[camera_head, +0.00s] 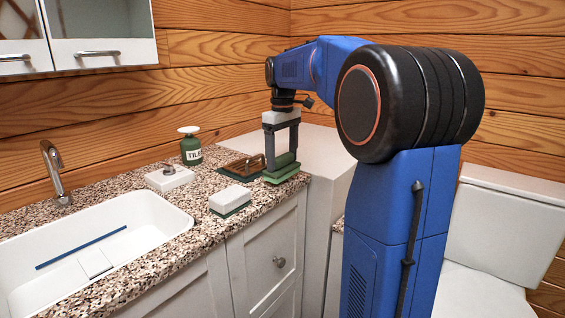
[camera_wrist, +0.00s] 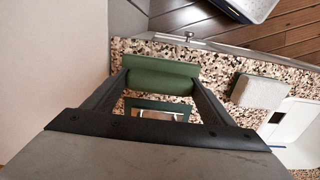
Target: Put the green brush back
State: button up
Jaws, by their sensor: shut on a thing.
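The green brush (camera_head: 283,161) is at the counter's right end in the head view, between the fingers of my gripper (camera_head: 281,157). It has a rounded green upper part over a flatter, lighter green part. In the wrist view the brush (camera_wrist: 160,84) spans the gap between both fingers of my gripper (camera_wrist: 160,80), which is shut on it. The flat green part (camera_wrist: 187,62) shows beyond it. The brush is at or just above the counter top; I cannot tell whether it touches.
A brown object (camera_head: 240,163) on a dark green mat (camera_head: 232,176) lies just left of the brush. The counter edge is close.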

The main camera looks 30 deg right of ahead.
aim_at(282, 156)
jog(key=shift+f, duration=0.8)
jog(key=shift+f, duration=0.15)
jog(key=o, duration=0.9)
notch_tip(282, 156, up, 12)
jog(key=shift+r, duration=0.15)
jog(key=shift+a, duration=0.1)
